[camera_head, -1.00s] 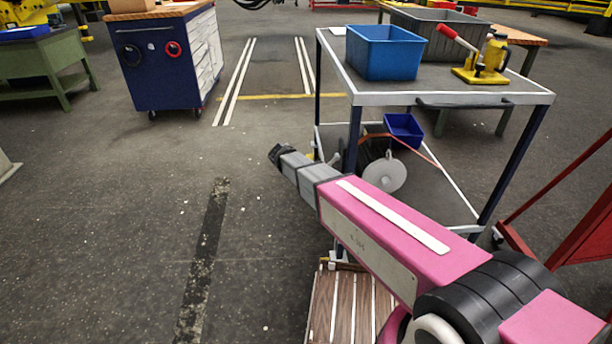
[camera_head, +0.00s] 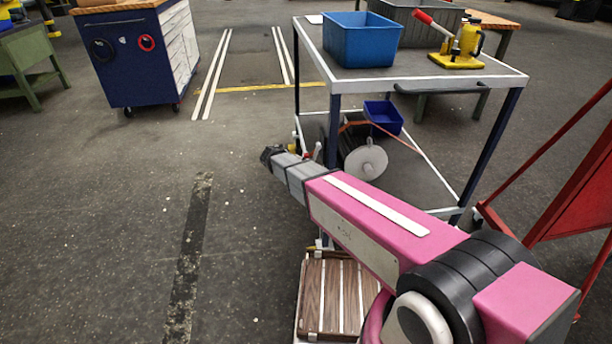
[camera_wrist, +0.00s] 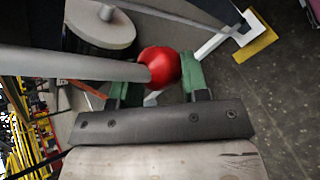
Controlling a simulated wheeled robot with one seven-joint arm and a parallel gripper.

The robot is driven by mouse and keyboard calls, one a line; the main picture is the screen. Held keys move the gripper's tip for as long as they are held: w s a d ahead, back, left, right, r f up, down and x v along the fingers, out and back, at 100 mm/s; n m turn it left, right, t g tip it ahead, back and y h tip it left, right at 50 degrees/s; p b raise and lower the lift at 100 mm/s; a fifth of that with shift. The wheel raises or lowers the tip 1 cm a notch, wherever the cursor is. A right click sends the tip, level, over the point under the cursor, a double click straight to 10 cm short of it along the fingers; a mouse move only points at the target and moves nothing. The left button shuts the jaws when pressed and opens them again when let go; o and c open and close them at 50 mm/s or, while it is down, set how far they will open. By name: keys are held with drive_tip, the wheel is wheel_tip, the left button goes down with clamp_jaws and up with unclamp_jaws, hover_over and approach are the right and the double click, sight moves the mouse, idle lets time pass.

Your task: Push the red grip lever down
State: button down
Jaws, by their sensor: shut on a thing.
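In the wrist view a lever shows as a thick grey rod (camera_wrist: 70,64) coming in from the left, with a round red grip (camera_wrist: 158,68) on its end. My gripper (camera_wrist: 157,84) has green fingers on either side of the red grip and is shut on it. The lower side of the grip is partly hidden by the fingers. In the head view my pink arm reaches forward and left to the near side of a cart, and my gripper's fingers are hidden. A small red spot (camera_head: 318,147) shows just above my arm there; I cannot tell if it is the grip.
The cart (camera_head: 440,88) carries a blue bin (camera_head: 360,42), a grey bin and a yellow device (camera_head: 458,58) with a red handle. A disc (camera_head: 366,162) and a small blue bin (camera_head: 383,117) are on its lower level. A red frame (camera_head: 570,190) stands right.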

drive_tip(key=shift+s+d+r, duration=0.15)
drive_tip(key=shift+d+r, duration=0.05)
drive_tip(key=shift+d, duration=0.2)
drive_tip(key=c, duration=0.6)
unclamp_jaws()
drive_tip(key=shift+d, duration=0.1)
drive_tip(key=shift+c, duration=0.2)
drive_tip(key=shift+a, duration=0.35)
drive_tip(key=v, duration=1)
drive_tip(key=shift+a+r, duration=0.1)
drive_tip(key=shift+a, duration=0.1)
